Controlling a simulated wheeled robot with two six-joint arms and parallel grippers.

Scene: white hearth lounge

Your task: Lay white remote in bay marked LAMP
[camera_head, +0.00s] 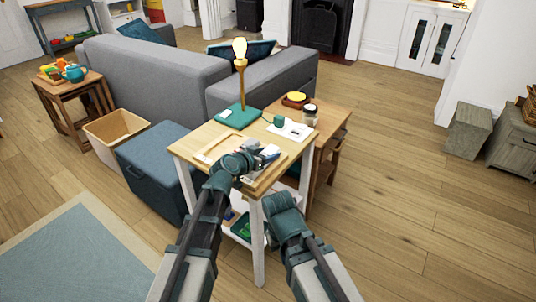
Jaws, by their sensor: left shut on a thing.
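My left gripper (264,157) is over the front part of the small wooden-topped table (188,151). It is shut on a small whitish thing (271,151), which looks like the white remote; the gripper partly hides it. A shallow pale wooden tray (206,156) lies on the tabletop, just left of the gripper. I cannot read any LAMP marking, and the arm covers part of the tabletop. My right arm is bent low in front of the table; its fingers do not show.
A brass lamp (241,75) stands on a green base at the table's back. A white sheet (289,130), a jar (309,115) and a small green block (279,121) are to the right. A blue chest (150,165) and grey sofa (150,80) stand left and behind.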

